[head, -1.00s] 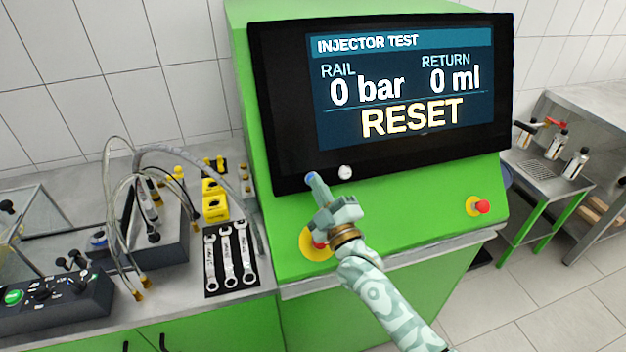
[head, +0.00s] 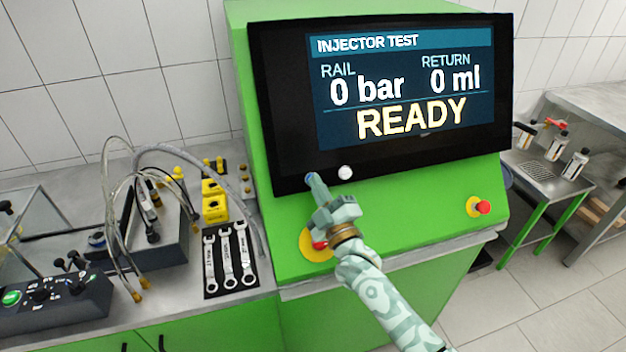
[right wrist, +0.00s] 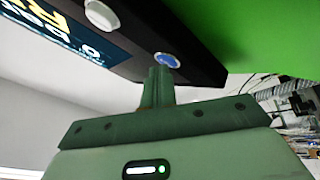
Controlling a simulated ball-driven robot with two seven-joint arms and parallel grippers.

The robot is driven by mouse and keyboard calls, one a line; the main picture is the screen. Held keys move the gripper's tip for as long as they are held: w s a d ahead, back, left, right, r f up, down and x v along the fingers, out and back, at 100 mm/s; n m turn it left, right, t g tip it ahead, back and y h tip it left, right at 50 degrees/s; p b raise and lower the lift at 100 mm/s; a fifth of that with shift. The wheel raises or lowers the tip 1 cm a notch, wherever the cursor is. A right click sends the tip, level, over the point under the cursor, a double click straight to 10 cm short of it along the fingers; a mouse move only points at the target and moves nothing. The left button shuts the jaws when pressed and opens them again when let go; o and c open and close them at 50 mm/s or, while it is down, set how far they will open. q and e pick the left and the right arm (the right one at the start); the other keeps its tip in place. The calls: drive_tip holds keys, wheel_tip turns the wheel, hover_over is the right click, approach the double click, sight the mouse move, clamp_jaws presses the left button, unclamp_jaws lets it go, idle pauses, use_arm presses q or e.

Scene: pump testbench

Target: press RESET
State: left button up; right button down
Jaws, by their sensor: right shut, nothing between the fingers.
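The screen (head: 405,85) of the green test bench reads INJECTOR TEST, RAIL 0 bar, RETURN 0 ml and READY. A blue button (right wrist: 166,60) sits on the black frame below the screen, with a white button (head: 345,172) to its right in the head view. My right gripper (head: 315,184) is shut and empty, its fingertips at the blue button. In the right wrist view its closed fingers (right wrist: 160,75) reach the button's edge; I cannot tell whether they touch it. My left gripper is not in view.
A red button on a yellow base (head: 480,207) sits on the bench's right front, and another red button (head: 319,243) is partly behind my right gripper. Wrenches (head: 229,260), yellow blocks (head: 214,208) and hoses fill the left counter. Bottles stand at far right.

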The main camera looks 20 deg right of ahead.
drive_tip(key=shift+s+r+p, duration=0.4)
drive_tip(key=shift+s+p, duration=0.4)
drive_tip(key=s+p, duration=0.1)
drive_tip(key=s+r+p, duration=0.1)
drive_tip(key=s+p, duration=0.1)
drive_tip(key=s+r+p, duration=0.1)
drive_tip(key=shift+s+d, duration=0.15)
drive_tip(key=shift+s, duration=0.1)
idle(0.6)
